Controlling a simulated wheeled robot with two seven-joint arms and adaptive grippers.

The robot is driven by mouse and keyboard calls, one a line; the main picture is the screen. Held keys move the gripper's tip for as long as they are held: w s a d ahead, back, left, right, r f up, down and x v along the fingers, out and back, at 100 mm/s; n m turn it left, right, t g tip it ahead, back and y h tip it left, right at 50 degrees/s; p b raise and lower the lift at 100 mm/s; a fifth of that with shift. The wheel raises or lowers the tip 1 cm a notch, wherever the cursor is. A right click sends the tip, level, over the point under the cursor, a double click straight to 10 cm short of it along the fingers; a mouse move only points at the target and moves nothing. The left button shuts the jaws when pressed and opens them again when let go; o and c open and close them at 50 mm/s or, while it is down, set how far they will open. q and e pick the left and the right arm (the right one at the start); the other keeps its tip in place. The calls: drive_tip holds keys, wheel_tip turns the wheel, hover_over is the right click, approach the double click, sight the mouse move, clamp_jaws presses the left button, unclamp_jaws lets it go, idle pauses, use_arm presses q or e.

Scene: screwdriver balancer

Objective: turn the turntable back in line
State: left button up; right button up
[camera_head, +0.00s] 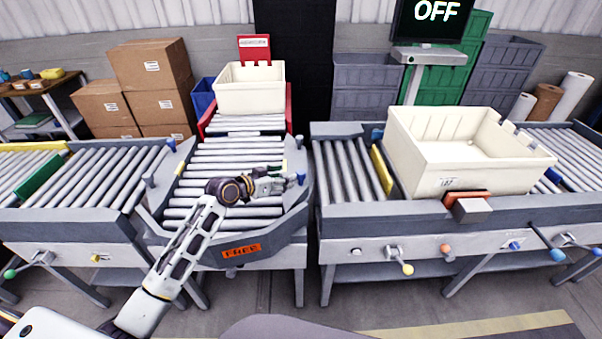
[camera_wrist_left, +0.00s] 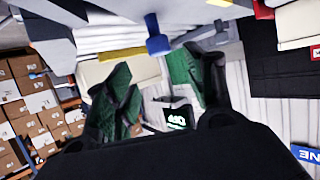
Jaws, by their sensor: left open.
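The turntable (camera_head: 182,196) stands in the middle of the head view, between the left and right conveyors. Its rollers run left to right in the picture, like those of the short lane behind it, and across the rollers of the side conveyors. An orange label reading FREE (camera_head: 241,250) is on its front. My left gripper (camera_head: 287,182) is open over the turntable's right part, close to its right edge. In the left wrist view, a blue-capped post (camera_wrist_left: 157,44) shows beyond the open fingers (camera_wrist_left: 162,78). I cannot tell whether anything touches it. My right gripper is out of view.
A cream tote (camera_head: 250,98) stands on the lane behind the turntable. Another cream tote (camera_head: 440,186) sits on the right conveyor (camera_head: 345,170) behind an orange-faced block (camera_head: 467,205). The left conveyor (camera_head: 95,180) is empty. A screen (camera_head: 434,14) reads OFF.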

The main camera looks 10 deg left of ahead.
sight(299, 172)
use_arm(q)
drive_tip(key=shift+x, duration=5.15)
drive_tip(key=shift+c, duration=0.2)
clamp_jaws()
